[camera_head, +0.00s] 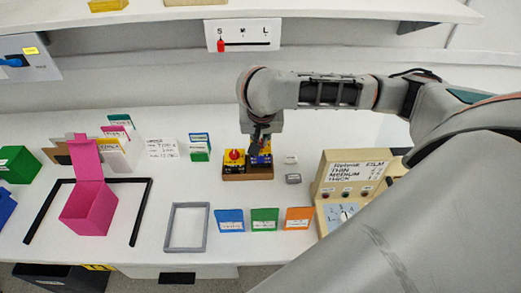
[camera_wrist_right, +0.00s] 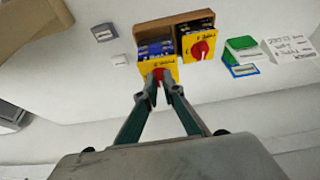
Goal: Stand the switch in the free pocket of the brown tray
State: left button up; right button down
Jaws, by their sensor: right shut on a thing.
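My right gripper (camera_wrist_right: 161,80) is shut on the red knob of the other switch (camera_wrist_right: 156,48), which has a blue side. This switch (camera_head: 262,159) is upright at the tray's right part. I cannot tell whether its base touches the pocket floor.
A beige control box (camera_head: 350,180) stands right of the tray. Small grey and white blocks (camera_head: 293,179) lie between them. Blue, green and orange card holders (camera_head: 265,218) stand in front. A green-and-white box (camera_head: 199,147) is left of the tray, and a pink box (camera_head: 88,207) is further left.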

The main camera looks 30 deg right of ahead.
aim_at(261, 151)
jog(key=shift+f, duration=2.2)
jog(key=shift+f, duration=0.1)
jog(key=c, duration=2.2)
grip_release()
jog(key=shift+v, duration=6.1)
